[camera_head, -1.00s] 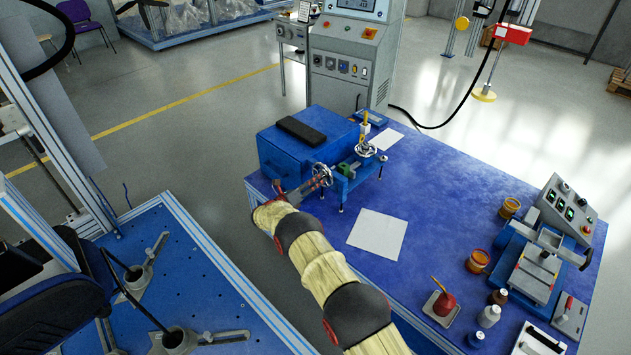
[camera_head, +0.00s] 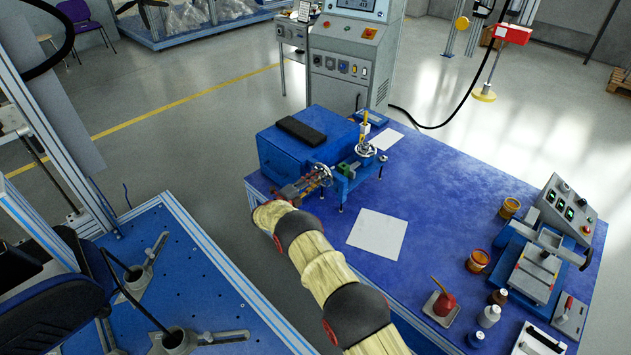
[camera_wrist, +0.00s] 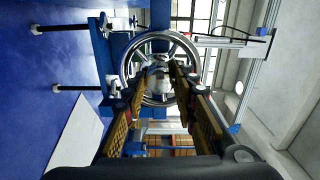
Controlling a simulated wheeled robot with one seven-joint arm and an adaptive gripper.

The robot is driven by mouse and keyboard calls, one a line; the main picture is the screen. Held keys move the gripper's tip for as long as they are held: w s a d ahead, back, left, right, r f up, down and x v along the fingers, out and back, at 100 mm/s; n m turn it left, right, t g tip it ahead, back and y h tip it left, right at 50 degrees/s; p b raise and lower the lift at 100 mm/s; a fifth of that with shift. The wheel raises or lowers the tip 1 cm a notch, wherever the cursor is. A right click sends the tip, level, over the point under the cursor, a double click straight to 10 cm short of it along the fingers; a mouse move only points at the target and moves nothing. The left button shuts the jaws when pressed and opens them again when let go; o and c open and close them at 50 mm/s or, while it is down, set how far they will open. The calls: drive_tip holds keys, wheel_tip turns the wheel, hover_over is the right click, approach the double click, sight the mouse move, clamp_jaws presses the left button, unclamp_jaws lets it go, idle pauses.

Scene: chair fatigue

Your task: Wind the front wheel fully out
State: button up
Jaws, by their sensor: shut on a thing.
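The front wheel (camera_head: 326,174) is a small chrome handwheel on the near side of the blue machine (camera_head: 357,172), at the left end of the blue table. In the wrist view the front wheel (camera_wrist: 126,62) faces me, its rim and spokes around a bright hub. My gripper (camera_head: 314,179) reaches it from the left front and hides part of it in the head view. In the wrist view the fingers of my gripper (camera_wrist: 160,80) lie on either side of the hub, within the rim, shut on the wheel's middle. The exact contact is hard to see.
A second handwheel (camera_head: 366,150) sits on top of the machine. A blue box (camera_head: 285,150) with a black pad stands behind it. A white sheet (camera_head: 378,235) lies on the table in front. Jars, bottles and a control box (camera_head: 566,211) stand at the right.

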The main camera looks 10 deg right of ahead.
drive_tip(key=shift+f+n, duration=0.15)
drive_tip(key=shift+n, duration=0.95)
drive_tip(key=o, duration=1.2)
drive_tip(key=shift+c, duration=0.2)
drive_tip(key=v, duration=1.2)
